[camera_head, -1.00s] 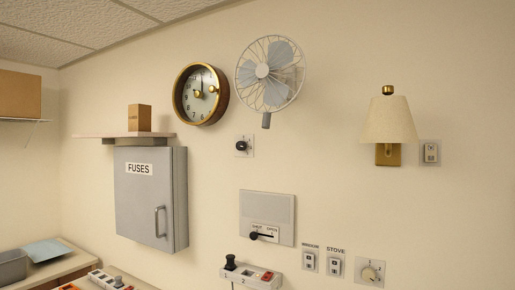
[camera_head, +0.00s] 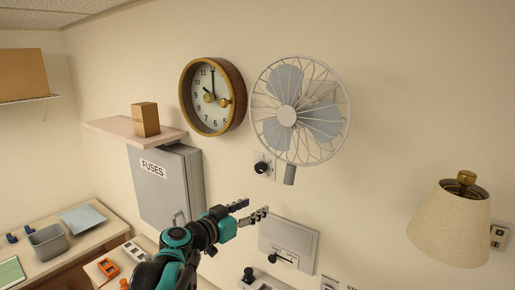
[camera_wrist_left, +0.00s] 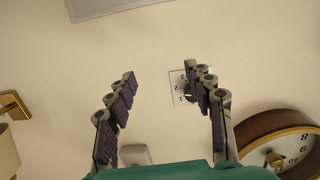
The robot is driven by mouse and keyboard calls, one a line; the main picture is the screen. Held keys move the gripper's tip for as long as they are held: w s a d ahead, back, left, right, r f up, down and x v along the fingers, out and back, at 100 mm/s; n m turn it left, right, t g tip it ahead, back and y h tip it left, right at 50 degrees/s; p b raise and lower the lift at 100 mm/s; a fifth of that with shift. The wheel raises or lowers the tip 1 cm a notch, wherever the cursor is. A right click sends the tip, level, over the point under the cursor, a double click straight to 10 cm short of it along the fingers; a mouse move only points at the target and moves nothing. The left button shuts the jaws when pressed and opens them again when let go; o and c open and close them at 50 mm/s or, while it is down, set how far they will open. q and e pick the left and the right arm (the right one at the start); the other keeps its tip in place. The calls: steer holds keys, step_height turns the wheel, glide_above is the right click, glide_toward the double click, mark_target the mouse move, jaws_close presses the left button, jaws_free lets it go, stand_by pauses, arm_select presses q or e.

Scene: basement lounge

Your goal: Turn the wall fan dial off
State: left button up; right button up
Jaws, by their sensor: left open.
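The fan dial (camera_head: 262,167) is a dark round knob on a small pale plate on the wall, just below and left of the wall fan (camera_head: 287,117). In the left wrist view the dial (camera_wrist_left: 189,88) is partly hidden behind the right-hand finger; numbers show on its plate. My left gripper (camera_head: 256,207) is open and empty, below the dial in the head view. Its two fingers also stand apart in the left wrist view (camera_wrist_left: 160,74), with the dial off to the right of the middle of the gap. I cannot tell the dial's setting. My right gripper is not in view.
A round clock (camera_head: 213,96) hangs left of the fan. A grey fuse cabinet (camera_head: 165,185) and a shelf with a box (camera_head: 146,119) are at left. A grey lever panel (camera_head: 288,240) is below, and a lamp (camera_head: 452,222) is at right.

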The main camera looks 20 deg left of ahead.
arm_select(q)
steer(key=t+p, duration=0.2)
steer(key=p, duration=0.1)
glide_toward(258, 169)
steer(key=w, duration=0.2)
steer(key=x, duration=0.6)
steer(key=shift+w+d, duration=0.2)
steer(key=shift+d, duration=0.3)
steer(key=shift+w+d+p, duration=0.2)
steer(key=shift+w+p, duration=0.1)
steer(key=shift+w, duration=0.05)
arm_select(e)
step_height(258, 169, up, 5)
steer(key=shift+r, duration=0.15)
arm_select(q)
steer(key=shift+c, duration=0.3)
steer(key=c, duration=1.1)
